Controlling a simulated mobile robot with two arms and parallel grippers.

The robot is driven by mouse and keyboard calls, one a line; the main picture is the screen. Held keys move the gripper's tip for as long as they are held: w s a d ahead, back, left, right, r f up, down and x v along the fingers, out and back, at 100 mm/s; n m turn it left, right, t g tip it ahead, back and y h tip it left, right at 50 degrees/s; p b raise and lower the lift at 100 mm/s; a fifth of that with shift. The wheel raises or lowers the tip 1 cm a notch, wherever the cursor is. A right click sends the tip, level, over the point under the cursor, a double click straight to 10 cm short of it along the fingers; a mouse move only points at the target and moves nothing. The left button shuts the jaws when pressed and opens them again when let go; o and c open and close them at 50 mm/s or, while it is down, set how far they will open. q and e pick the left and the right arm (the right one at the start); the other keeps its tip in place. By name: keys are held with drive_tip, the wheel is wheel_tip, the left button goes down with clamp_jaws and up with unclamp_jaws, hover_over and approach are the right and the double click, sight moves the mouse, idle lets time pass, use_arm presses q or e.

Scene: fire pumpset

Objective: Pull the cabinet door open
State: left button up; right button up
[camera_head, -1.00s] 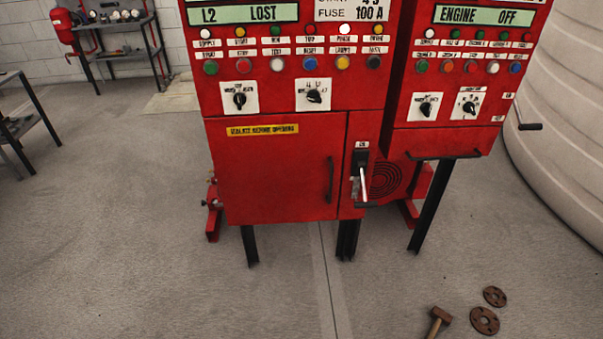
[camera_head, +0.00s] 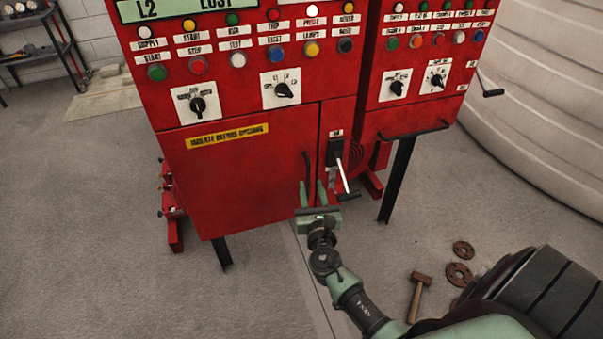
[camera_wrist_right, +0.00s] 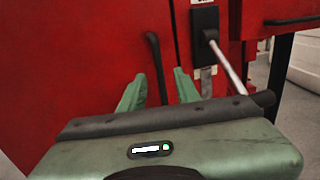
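The red cabinet door (camera_head: 232,182) is closed on the lower left cabinet, under a yellow "isolate before opening" label (camera_head: 228,136). Its black vertical bar handle (camera_head: 306,172) is near the door's right edge; it also shows in the right wrist view (camera_wrist_right: 154,66). My right gripper (camera_head: 312,188) is open, its two green fingers pointing up at the cabinet by the handle's lower end. In the right wrist view the fingers (camera_wrist_right: 160,88) stand apart, with the handle's lower part near the left finger. I cannot tell whether they touch. My left gripper is not in view.
Right of the handle is a black isolator switch (camera_head: 335,152) with a pale lever (camera_head: 343,176). A second red panel (camera_head: 425,70) stands at right on dark legs. A hammer (camera_head: 419,292) and rusty flanges (camera_head: 459,274) lie on the floor.

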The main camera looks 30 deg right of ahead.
sight(309, 177)
drive_tip(key=x, duration=0.5)
drive_tip(key=shift+w+d+f, duration=0.1)
drive_tip(key=shift+w+d, duration=0.05)
drive_tip(key=shift+w, duration=0.2)
clamp_jaws()
idle(1.1)
